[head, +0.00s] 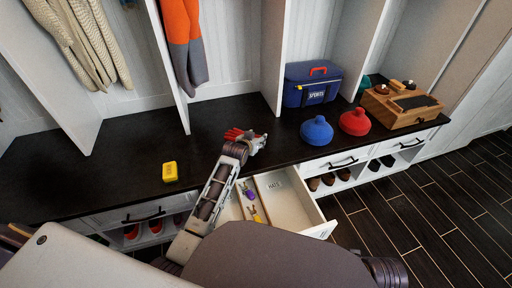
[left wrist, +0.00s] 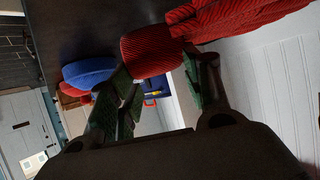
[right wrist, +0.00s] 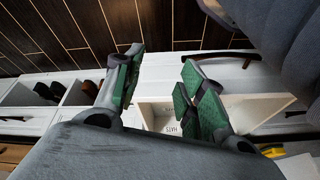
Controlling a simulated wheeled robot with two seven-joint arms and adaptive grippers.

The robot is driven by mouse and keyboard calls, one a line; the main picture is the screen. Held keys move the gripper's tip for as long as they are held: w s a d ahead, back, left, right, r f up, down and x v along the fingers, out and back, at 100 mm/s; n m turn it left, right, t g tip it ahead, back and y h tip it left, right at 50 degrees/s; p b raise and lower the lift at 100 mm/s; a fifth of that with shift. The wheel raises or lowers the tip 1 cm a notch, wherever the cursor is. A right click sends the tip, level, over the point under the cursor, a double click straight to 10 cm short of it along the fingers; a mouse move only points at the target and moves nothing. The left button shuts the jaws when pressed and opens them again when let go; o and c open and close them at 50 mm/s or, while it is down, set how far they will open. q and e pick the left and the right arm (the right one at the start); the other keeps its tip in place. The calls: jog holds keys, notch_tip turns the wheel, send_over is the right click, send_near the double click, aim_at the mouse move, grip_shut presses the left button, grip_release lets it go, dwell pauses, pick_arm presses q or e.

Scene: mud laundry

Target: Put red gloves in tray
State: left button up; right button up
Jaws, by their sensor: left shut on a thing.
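The red gloves (left wrist: 150,52) are ribbed knit and sit between the fingers of my left gripper (left wrist: 162,72), which is shut on them. In the head view a bit of the red gloves (head: 232,134) shows at the left gripper (head: 250,143), over the black bench top; I cannot tell whether they touch it. No plain tray stands out. The open drawer (head: 317,222) below has divided compartments, one marked HATS. My right gripper (right wrist: 160,72) is open and empty; the drawer (right wrist: 155,118) shows beyond its fingers.
Small items (head: 248,192) lie in the drawer. Shoes (head: 328,179) sit in cubbies below.

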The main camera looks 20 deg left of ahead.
pick_arm(q)
jog(key=shift+f+b, duration=0.8)
jog(key=shift+f, duration=1.75)
pick_arm(e)
jog(key=shift+w+a+f+t+y, duration=0.15)
jog(key=shift+a+f, duration=0.15)
jog(key=shift+f, duration=0.35)
jog(key=shift+a+f+t+y, duration=0.15)
jog(key=shift+a+f, duration=0.15)
jog(key=shift+f, duration=0.3)
pick_arm(q)
jog(key=o, duration=1.1)
jog(key=shift+c, duration=0.2)
